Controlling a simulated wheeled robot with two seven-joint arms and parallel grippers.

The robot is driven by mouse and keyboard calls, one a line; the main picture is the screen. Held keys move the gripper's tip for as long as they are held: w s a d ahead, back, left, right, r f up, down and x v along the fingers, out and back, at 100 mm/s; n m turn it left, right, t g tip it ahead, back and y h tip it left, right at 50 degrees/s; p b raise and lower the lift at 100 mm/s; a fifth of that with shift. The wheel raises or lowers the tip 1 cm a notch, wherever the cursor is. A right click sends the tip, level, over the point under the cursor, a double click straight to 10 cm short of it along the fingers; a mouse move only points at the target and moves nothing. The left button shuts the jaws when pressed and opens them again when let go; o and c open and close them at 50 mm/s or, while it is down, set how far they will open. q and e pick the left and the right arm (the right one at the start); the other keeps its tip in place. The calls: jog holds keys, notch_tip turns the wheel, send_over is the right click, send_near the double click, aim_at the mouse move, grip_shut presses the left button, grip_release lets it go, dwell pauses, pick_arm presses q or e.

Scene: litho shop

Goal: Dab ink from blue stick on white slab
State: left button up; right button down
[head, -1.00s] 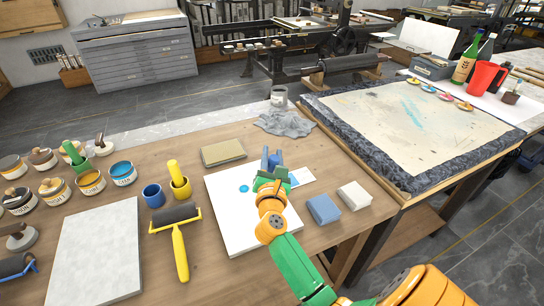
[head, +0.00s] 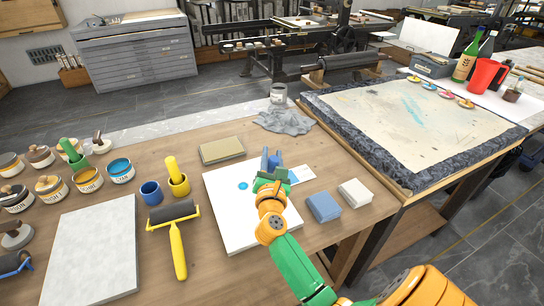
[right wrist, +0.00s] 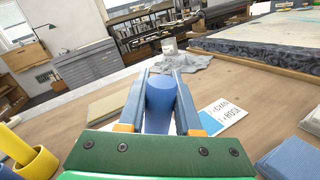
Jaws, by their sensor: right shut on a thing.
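My right gripper (head: 271,165) is shut on the blue stick (right wrist: 160,95), which stands between its fingers. The stick also shows in the head view (head: 274,159), and its lower end is hidden. The gripper is over the far right part of the white slab (head: 235,225), a flat white square on the table. A round cyan ink spot (head: 243,185) lies on the slab, left of the gripper. Whether the stick touches the slab, I cannot tell. An empty-looking blue cup (head: 151,193) stands to the left. My left gripper is out of view.
A printed card (right wrist: 221,115) lies just right of the stick. Blue (head: 323,207) and white (head: 355,193) blocks lie to the right. A yellow-handled roller (head: 175,225), a yellow cup (head: 179,187), ink tins (head: 121,172) and a pale grey slab (head: 90,245) are to the left.

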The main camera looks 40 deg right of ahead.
jog(key=shift+f+b, duration=0.4)
jog(key=shift+f, duration=0.15)
dwell(1.0)
jog(key=shift+r, duration=0.1)
notch_tip(320, 180, up, 7)
jog(key=p, duration=0.7)
